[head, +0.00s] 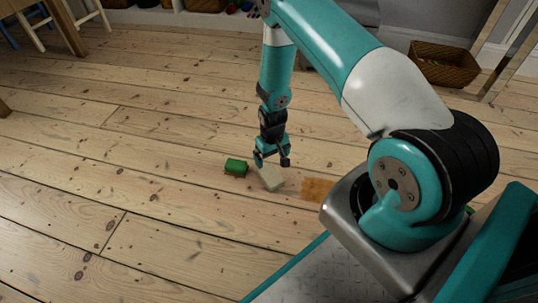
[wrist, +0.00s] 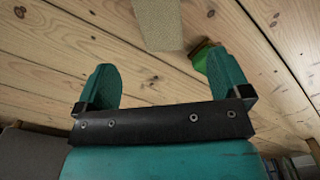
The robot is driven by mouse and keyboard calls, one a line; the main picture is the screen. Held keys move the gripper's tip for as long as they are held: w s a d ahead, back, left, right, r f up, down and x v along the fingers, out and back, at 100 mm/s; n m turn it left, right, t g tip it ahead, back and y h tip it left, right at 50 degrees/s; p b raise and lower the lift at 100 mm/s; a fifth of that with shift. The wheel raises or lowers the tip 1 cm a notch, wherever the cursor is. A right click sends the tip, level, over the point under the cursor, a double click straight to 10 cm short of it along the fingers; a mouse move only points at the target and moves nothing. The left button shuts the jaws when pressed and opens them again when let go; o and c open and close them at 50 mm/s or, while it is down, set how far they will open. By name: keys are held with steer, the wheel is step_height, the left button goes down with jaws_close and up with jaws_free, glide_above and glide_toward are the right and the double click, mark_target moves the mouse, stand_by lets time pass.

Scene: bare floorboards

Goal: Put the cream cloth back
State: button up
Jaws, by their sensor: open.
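The cream cloth (head: 271,179) lies on the floorboards in the head view, a small pale folded-looking piece just below my gripper (head: 272,162). In the wrist view the cloth (wrist: 160,22) shows at the top, beyond and between the fingertips. My gripper (wrist: 162,82) is open, with nothing between its two teal fingers. It points down close to the cloth; I cannot tell whether it touches it. A green block-like thing (head: 235,167), perhaps a sponge, lies left of the cloth. It shows partly behind the right finger in the wrist view (wrist: 202,56).
An orange-brown patch (head: 317,190) marks the floor right of the cloth. A wicker basket (head: 442,65) stands by the wall at the back right. Wooden furniture legs (head: 66,25) are at the upper left. The floor to the left and front is clear.

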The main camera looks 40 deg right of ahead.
steer(key=a+r+n+y, duration=0.1)
steer(key=a+r, duration=0.5)
steer(key=r, duration=0.6)
steer(key=a+r+n+y, duration=0.1)
steer(key=a+r+n, duration=0.1)
steer(key=a+r, duration=0.65)
steer(key=s+a+r+n+y, duration=0.1)
steer(key=s+a+r, duration=0.3)
steer(key=s+r, duration=0.6)
steer(key=s+a+r+n+y, duration=0.1)
steer(key=s+a+r+n, duration=0.2)
steer(key=s+r, duration=0.8)
steer(key=shift+s+a+r+n, duration=0.2)
steer(key=shift+a+r+n, duration=0.25)
steer(key=shift+n, duration=0.35)
